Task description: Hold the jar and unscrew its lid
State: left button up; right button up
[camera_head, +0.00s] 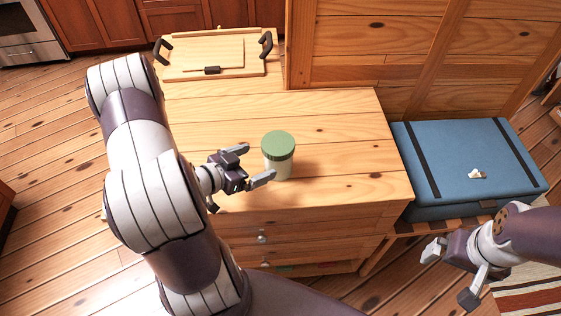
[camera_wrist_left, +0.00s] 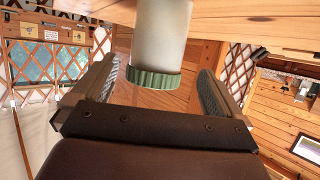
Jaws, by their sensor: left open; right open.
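The jar (camera_head: 279,168) stands upright on the wooden cabinet top, with its ribbed green lid (camera_head: 278,144) on it. In the left wrist view the pale jar body (camera_wrist_left: 161,35) and green lid (camera_wrist_left: 153,78) appear upside down, ahead of and between the fingers. My left gripper (camera_head: 254,166) is open just left of the jar, its fingers pointing toward it; whether either finger touches the jar cannot be told. My right gripper (camera_head: 450,273) is open and empty at the lower right, away from the jar and lower than the cabinet top.
A wooden board with dark handles (camera_head: 187,68) lies at the back of the cabinet top (camera_head: 345,135). A blue cushioned box (camera_head: 455,150) with dark straps and a small white object (camera_head: 477,174) stands to the right. The cabinet top around the jar is mostly clear.

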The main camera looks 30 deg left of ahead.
aim_at(271, 147)
pick_arm(q)
jog(key=x, duration=0.6)
jog(key=shift+w+d+p, duration=0.2)
jog(key=shift+p, duration=0.2)
jog(key=shift+w+d, duration=0.2)
jog(key=shift+s, duration=0.1)
jog(key=c, duration=1)
notch_tip(271, 147, up, 4)
jog(key=shift+a+f, duration=0.1)
jog(key=s+d+r, duration=0.3)
jog(key=d+r, duration=0.4)
jog(key=d, duration=0.4)
jog(key=shift+s, duration=0.25)
jog(key=o, duration=0.6)
jog(key=shift+d+r, duration=0.1)
jog(key=c, duration=1)
jog(key=shift+o, duration=0.2)
